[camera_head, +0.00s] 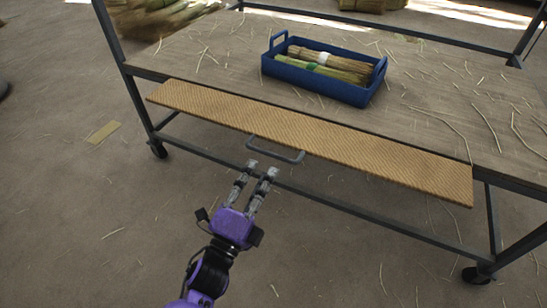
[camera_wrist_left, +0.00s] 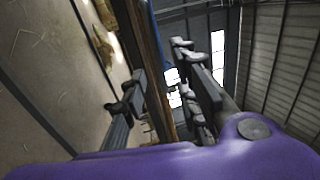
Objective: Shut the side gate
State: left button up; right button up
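The side gate (camera_head: 330,137) is a long tan woven panel along the near side of a cart. It is folded outward, jutting from the deck edge toward me. A grey bar handle (camera_head: 275,150) sits at the middle of its near edge. My left gripper (camera_head: 262,168) is just below and in front of the handle, its two fingers apart and pointing at it. In the left wrist view the open fingers (camera_wrist_left: 165,88) have a brown edge, probably the gate, showing between them. Contact with the handle cannot be told. My right gripper is not in view.
The cart deck (camera_head: 440,110) holds a blue crate (camera_head: 318,84) with straw bundles and has loose straws scattered on it. Dark metal posts, rails and wheels frame the cart. The floor (camera_head: 90,220) around my left arm is mostly clear. Straw piles (camera_head: 160,17) lie behind.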

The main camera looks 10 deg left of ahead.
aim_at(273, 154)
pick_arm(q)
jog(key=b+x, duration=0.1)
jog(key=x, duration=0.6)
jog(key=shift+w+f, duration=0.1)
jog(key=shift+w, duration=0.05)
jog(key=shift+c, duration=0.4)
grip_shut()
